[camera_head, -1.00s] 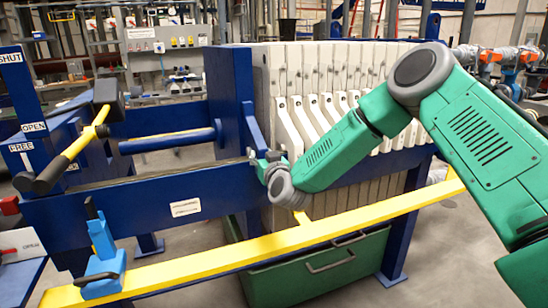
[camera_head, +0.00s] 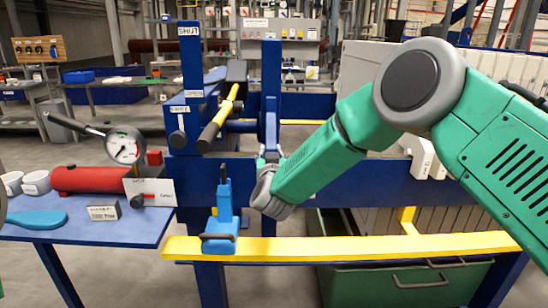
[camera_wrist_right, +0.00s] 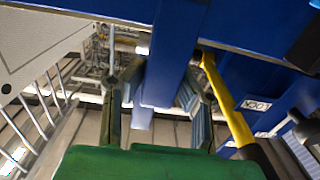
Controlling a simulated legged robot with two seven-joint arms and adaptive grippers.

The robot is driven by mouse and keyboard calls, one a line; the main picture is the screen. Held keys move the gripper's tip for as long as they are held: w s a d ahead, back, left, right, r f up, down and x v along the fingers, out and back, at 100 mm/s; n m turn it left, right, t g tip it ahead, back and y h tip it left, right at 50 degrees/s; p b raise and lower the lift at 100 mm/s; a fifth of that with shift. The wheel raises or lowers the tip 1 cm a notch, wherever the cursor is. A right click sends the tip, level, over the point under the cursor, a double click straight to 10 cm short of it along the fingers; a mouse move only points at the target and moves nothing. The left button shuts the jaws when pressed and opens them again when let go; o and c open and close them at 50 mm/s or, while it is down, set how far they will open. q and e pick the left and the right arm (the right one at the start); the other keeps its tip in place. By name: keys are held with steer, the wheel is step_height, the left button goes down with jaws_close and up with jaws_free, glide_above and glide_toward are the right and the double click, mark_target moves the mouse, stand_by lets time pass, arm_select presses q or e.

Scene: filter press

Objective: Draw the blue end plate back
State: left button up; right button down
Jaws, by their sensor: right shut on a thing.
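The blue end plate (camera_head: 271,75) stands upright, seen nearly edge-on in the head view. A clear gap lies between it and the pale filter plates (camera_head: 372,85) on the right. My right gripper (camera_head: 270,157) is at the blue upright handle (camera_head: 271,128) on the plate's near side. In the right wrist view the two fingers of my right gripper (camera_wrist_right: 160,92) lie on either side of a blue bar (camera_wrist_right: 170,55), shut on it. The fingertips are small and partly hidden in the head view. My left gripper is not in view.
A yellow lever (camera_head: 220,118) and a SHUT-marked post (camera_head: 191,65) stand left of the plate. A blue clamp (camera_head: 222,225) sits on the yellow rail (camera_head: 350,248).

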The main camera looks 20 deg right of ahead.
steer(key=shift+s+d+r, duration=0.1)
steer(key=shift+d+r, duration=0.15)
steer(key=shift+d, duration=0.4)
steer(key=shift+s+a, duration=0.1)
steer(key=shift+a, duration=0.35)
steer(key=a, duration=0.2)
steer(key=w+a, duration=0.1)
steer(key=a, duration=0.1)
steer(key=shift+w, duration=0.1)
steer(key=c, duration=1.5)
jaws_free()
steer(key=shift+d, duration=0.1)
steer(key=shift+c, duration=0.2)
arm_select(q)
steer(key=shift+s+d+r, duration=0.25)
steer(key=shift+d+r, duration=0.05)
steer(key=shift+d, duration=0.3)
arm_select(e)
steer(key=shift+d+f, duration=0.15)
steer(key=shift+d, duration=0.65)
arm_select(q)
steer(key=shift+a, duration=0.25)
arm_select(e)
steer(key=shift+a, duration=0.2)
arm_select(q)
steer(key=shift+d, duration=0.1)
arm_select(e)
steer(key=shift+d, duration=0.2)
